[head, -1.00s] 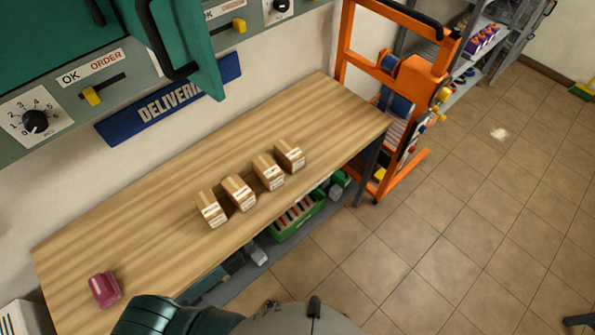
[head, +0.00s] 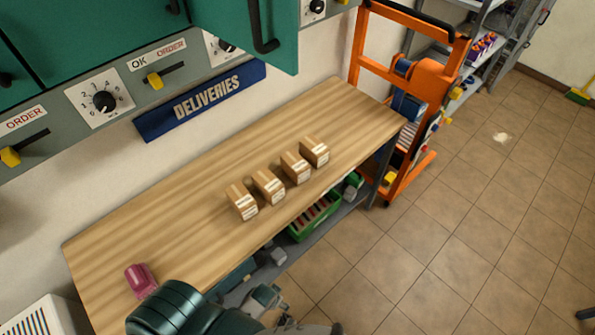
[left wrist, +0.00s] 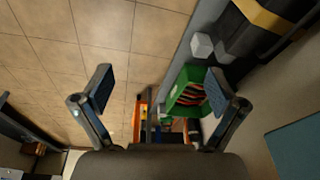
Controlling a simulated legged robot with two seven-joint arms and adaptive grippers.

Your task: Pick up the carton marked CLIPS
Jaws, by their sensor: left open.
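Four small brown cartons stand in a slanting row on the wooden table: the nearest carton (head: 242,201), a second carton (head: 268,186), a third carton (head: 296,167) and the farthest carton (head: 315,151). Each has a pale label, but the print is too small to read, so I cannot tell which is marked CLIPS. My left arm comes in at the bottom of the head view, below the table's front edge and apart from the cartons. My left gripper (left wrist: 158,92) is open and empty in the left wrist view, with floor and lower shelf beyond its fingers. My right gripper is not in view.
The wooden table (head: 160,235) is clear around the cartons. A pink object (head: 140,279) lies at its near left end. Teal cabinets (head: 95,45) overhang the back. A green crate (head: 315,217) sits on the lower shelf. An orange trolley (head: 425,80) stands beyond the far end.

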